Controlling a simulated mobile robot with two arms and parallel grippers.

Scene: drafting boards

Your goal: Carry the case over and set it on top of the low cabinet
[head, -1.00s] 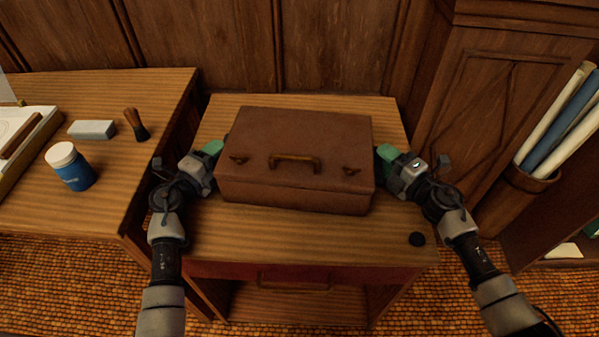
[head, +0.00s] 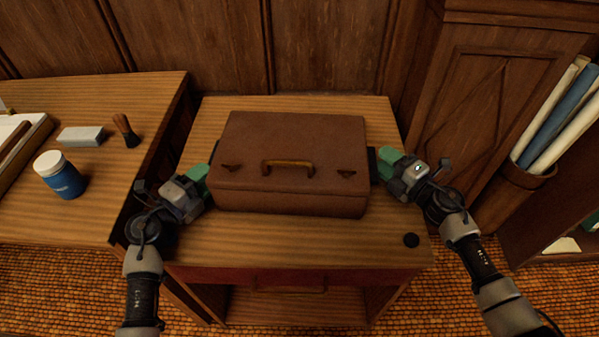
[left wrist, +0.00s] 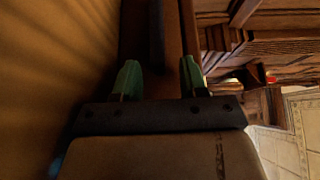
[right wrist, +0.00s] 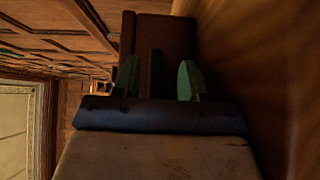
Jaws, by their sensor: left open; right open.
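The brown case (head: 290,150) lies flat on top of the low cabinet (head: 300,246), its front handle toward me. My left gripper (head: 205,172) is open just left of the case. My right gripper (head: 383,160) is open just right of it. In the left wrist view, the open fingers (left wrist: 160,78) face the case end (left wrist: 178,40), with a dark bar (left wrist: 157,35) ahead between them. In the right wrist view, the open fingers (right wrist: 157,78) face the other end (right wrist: 178,35), with a similar dark bar (right wrist: 155,65). Whether any finger touches the case is unclear.
A small black disc (head: 411,240) lies at the cabinet top's front right. A desk (head: 70,215) on the left holds a blue jar (head: 60,177), a brush (head: 125,130) and a grey block (head: 81,136). Rolled papers (head: 560,110) stand in a holder on the right.

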